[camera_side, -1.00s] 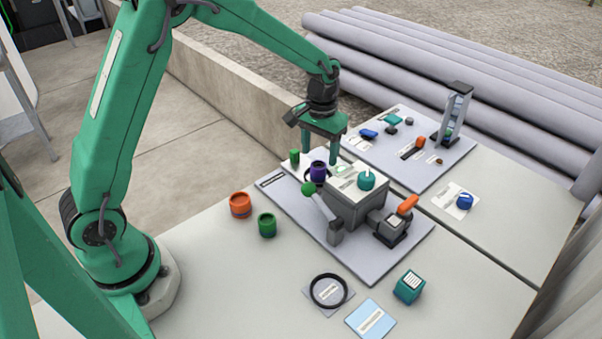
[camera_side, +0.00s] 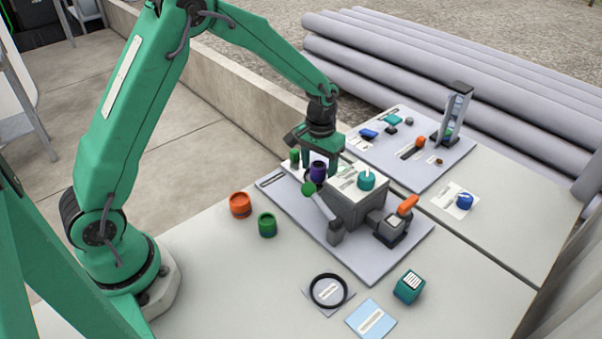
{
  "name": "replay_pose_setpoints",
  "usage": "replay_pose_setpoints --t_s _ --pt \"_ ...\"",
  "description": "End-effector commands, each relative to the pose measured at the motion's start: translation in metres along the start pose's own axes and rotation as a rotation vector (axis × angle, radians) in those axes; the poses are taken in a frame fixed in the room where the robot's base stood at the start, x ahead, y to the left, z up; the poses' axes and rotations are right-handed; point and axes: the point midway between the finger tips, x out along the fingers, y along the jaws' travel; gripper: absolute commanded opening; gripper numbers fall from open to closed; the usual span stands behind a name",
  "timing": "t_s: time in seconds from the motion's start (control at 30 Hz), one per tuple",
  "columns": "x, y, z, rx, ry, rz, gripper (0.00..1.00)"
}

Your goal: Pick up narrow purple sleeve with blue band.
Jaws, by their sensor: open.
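The narrow purple sleeve (camera_side: 318,173) stands upright at the back left of the grey fixture plate, beside the grey box. Its blue band is too small to make out clearly. My gripper (camera_side: 320,163) is open and empty above it, pointing down. Its fingers appear on either side of the sleeve's top in the picture. I cannot tell whether they touch it or how far down they reach.
A green cylinder (camera_side: 295,157) stands just left of the gripper. The grey box (camera_side: 352,205) with a teal knob (camera_side: 366,180) is close on the right. A green-knobbed lever (camera_side: 309,188) stands in front.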

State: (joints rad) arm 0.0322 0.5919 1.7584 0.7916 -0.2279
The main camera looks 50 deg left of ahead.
Motion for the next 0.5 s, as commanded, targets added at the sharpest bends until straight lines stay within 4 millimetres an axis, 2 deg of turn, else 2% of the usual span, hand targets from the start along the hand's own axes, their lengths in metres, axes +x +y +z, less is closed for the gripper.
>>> replay_pose_setpoints --t_s 0.2,0.43,0.5 --pt "-0.0004 0.0000 0.0000 0.000 0.000 0.000 0.61" --pt "-0.0005 0.0000 -0.0001 0.000 0.000 0.000 0.15" --pt "-0.0006 0.0001 -0.0002 0.000 0.001 0.000 0.08"
